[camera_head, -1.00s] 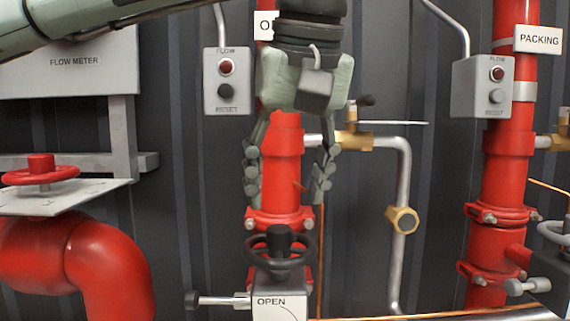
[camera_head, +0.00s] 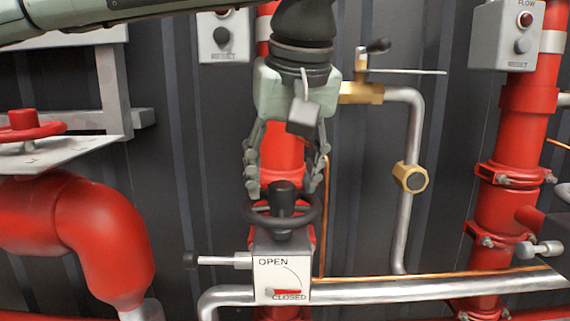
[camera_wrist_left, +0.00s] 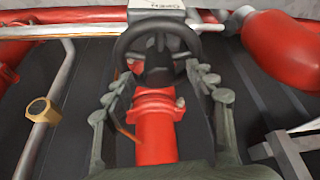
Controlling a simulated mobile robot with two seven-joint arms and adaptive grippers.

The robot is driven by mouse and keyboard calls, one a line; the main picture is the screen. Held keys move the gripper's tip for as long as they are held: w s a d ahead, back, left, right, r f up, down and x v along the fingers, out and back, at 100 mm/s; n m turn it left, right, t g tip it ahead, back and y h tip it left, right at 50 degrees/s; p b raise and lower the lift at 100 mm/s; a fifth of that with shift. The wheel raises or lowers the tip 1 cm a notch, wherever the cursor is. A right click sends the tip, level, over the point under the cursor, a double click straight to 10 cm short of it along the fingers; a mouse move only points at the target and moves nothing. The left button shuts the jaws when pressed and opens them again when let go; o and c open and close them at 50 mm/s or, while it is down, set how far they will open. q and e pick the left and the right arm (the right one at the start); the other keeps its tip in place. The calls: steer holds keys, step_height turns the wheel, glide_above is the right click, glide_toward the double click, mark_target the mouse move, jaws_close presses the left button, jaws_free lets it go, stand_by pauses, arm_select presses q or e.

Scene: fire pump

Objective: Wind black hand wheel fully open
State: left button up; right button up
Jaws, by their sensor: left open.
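The black hand wheel (camera_head: 282,211) sits on top of a grey indicator box (camera_head: 282,272) marked OPEN and CLOSED, with a red pointer (camera_head: 287,292) at CLOSED. My left gripper (camera_head: 284,186) points down from above, its fingers open and spread to either side of the wheel's hub. Its fingertips are close to the wheel rim; I cannot tell whether they touch. In the left wrist view the wheel (camera_wrist_left: 157,52) lies beyond the two open fingers (camera_wrist_left: 157,92), with nothing between them but a red pipe behind. My right gripper is not in view.
A red hand wheel (camera_head: 27,126) stands on a plate at the left. A grey horizontal pipe (camera_head: 420,290) runs right from the box. A brass valve (camera_head: 362,92) and brass fitting (camera_head: 410,178) are right of the gripper. A grey lever (camera_head: 215,261) sticks out left of the box.

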arm_select(q)
jaws_close()
steer(key=n, duration=0.1)
steer(key=n+y+p, duration=0.1)
steer(key=n, duration=0.1)
steer(key=n+p, duration=0.1)
steer(key=n, duration=0.1)
steer(key=shift+w+d+r+g+y, duration=0.15)
steer(key=shift+d+r+g+y, duration=0.15)
steer(key=shift+g+y, duration=0.1)
steer(key=shift+n+p, duration=0.45)
steer(key=shift+n, duration=0.45)
steer(key=shift+f+n+g+y, duration=0.25)
steer(key=shift+n+g+y, duration=0.15)
steer(key=shift+n, duration=0.2)
